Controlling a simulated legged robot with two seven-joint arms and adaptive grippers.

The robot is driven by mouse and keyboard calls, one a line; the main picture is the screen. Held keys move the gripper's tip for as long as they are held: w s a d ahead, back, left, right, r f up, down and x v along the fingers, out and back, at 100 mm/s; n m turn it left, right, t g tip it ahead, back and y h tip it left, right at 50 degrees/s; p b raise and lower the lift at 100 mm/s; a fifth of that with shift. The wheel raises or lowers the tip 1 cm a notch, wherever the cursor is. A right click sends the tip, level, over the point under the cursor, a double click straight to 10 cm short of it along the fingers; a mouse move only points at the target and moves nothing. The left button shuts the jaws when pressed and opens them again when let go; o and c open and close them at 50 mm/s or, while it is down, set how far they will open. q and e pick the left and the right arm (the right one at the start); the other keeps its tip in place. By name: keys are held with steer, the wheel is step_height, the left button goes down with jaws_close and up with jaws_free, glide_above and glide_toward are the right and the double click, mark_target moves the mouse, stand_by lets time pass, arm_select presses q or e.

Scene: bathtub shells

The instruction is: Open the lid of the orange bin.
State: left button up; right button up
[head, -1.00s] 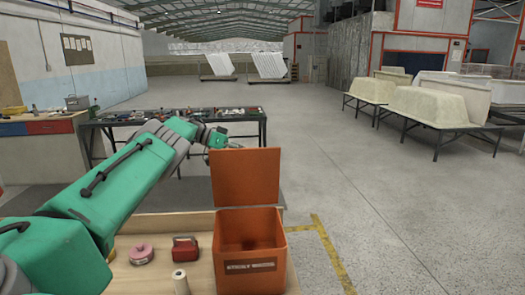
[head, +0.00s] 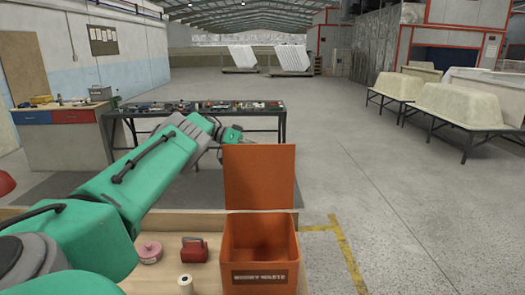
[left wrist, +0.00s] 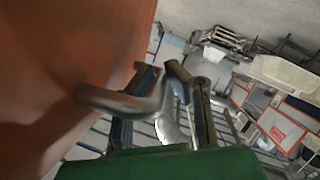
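The orange bin (head: 260,277) stands at the wooden bench, its dark inside showing from above. Its orange lid (head: 259,177) stands upright at the bin's back edge, so the bin is open. My left gripper (head: 236,133) is beyond the lid's upper left corner, partly hidden by the lid. In the left wrist view the lid (left wrist: 60,60) fills the left side, and a bent metal handle (left wrist: 115,102) sticks out from it. The handle crosses near one finger of my left gripper (left wrist: 163,68); the fingers show a gap between them. My right gripper is not in view.
On the bench (head: 205,242) left of the bin are a pink roll (head: 149,252), a red container (head: 194,250) and a pale roll (head: 186,284). A dark table with tools (head: 215,107) stands behind. Bathtub shells (head: 455,104) stand at right. The floor between is clear.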

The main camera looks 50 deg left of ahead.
arm_select(q)
steer(key=shift+o, duration=0.6)
steer(key=shift+s+a+f, duration=0.15)
steer(key=shift+a+f, duration=0.15)
steer(key=shift+f, duration=0.05)
steer(key=shift+r, duration=0.1)
steer(key=shift+r, duration=0.25)
step_height(320, 180, up, 8)
steer(key=shift+r, duration=0.25)
steer(key=shift+a+r, duration=0.1)
steer(key=shift+r, duration=0.2)
steer(key=shift+a, duration=0.1)
steer(key=shift+a, duration=0.1)
